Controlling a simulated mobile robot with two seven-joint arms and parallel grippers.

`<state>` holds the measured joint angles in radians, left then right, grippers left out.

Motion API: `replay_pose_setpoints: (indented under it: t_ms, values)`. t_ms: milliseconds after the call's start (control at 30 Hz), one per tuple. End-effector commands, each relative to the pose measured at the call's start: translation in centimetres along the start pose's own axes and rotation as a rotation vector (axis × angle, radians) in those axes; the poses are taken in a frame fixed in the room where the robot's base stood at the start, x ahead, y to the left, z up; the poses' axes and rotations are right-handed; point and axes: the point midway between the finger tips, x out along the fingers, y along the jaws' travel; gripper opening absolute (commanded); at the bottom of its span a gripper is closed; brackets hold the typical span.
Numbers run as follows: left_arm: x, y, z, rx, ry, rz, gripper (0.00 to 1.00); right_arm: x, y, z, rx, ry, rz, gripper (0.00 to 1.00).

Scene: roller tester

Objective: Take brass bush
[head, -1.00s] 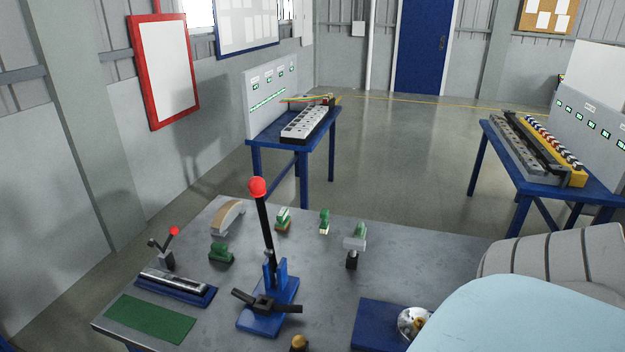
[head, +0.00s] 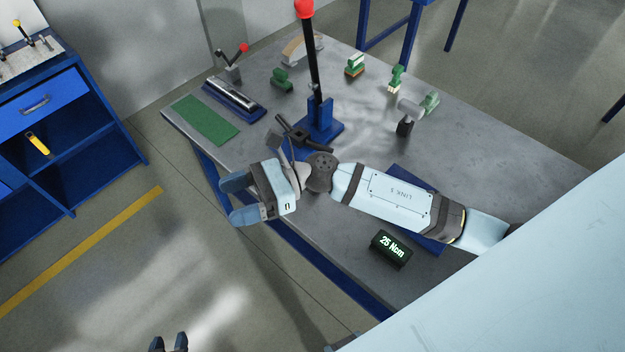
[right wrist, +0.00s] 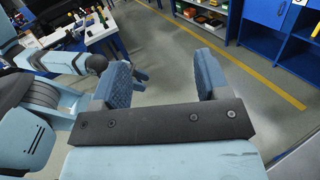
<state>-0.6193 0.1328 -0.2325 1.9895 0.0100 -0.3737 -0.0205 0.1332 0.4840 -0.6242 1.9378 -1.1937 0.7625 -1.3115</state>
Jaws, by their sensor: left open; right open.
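No brass bush can be made out now. My right arm lies across the grey bench (head: 480,150) and covers part of the blue mat (head: 432,246) and the bench in front of the lever press. My right gripper (head: 234,200) is open and empty, past the bench's front edge, pointing left. Its spread fingers also show in the right wrist view (right wrist: 165,78), with floor beyond them. My left gripper (head: 169,341) shows only as dark fingertips at the bottom edge, over the floor and away from the bench; it is open.
The lever press (head: 322,128) with a red knob stands behind my right wrist. A black 25 Ncm display (head: 391,249) sits near the bench's front edge. A green mat (head: 205,120) lies at the left end. A blue cabinet (head: 85,130) stands left across the floor.

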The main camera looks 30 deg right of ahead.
Motion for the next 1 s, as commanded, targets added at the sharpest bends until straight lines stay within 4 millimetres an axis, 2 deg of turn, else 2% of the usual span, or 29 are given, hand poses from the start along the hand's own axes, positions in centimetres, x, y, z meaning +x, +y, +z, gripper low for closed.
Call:
replay_pose_setpoints:
  t_ms: [33, 100, 167, 200, 300, 433, 500, 567, 667, 1000]
  values:
    - [0.3, 0.0, 0.4, 0.001, 0.000, 0.001, 0.43, -0.5, -0.3, -1.1, -0.254, 0.151, 0.120, 0.69]
    - [0.5, 0.0, 0.6, 0.002, 0.001, 0.001, 0.43, -2.2, -1.1, -3.1, -0.583, 0.358, 0.307, 0.69]
    - [0.6, -0.1, 0.7, 0.003, 0.002, 0.002, 0.43, -4.5, -2.4, -4.6, -0.825, 0.530, 0.480, 0.69]
    - [0.7, -0.1, 0.8, 0.004, 0.003, 0.002, 0.43, -6.4, -3.5, -5.3, -0.959, 0.638, 0.597, 0.69]
    - [0.9, -0.2, 1.0, 0.005, 0.005, 0.001, 0.43, -11.5, -6.8, -5.8, -1.194, 0.879, 0.875, 0.69]
    - [1.1, -0.3, 1.1, 0.006, 0.007, 0.002, 0.43, -17.0, -10.0, -4.8, -1.322, 1.098, 1.158, 0.69]
    - [1.1, -0.2, 1.1, 0.006, 0.007, 0.002, 0.43, -18.8, -11.0, -4.1, -1.345, 1.168, 1.254, 0.69]
    - [1.1, -0.2, 1.1, 0.006, 0.007, 0.002, 0.43, -19.8, -11.5, -3.8, -1.351, 1.203, 1.307, 0.69]
    - [1.0, -0.2, 0.9, 0.006, 0.006, 0.003, 0.43, -20.5, -11.9, -4.3, -1.351, 1.224, 1.344, 0.69]
    - [0.3, -0.1, 0.0, 0.007, 0.006, 0.002, 0.43, -20.7, -12.3, -10.5, -1.352, 1.222, 1.342, 0.69]
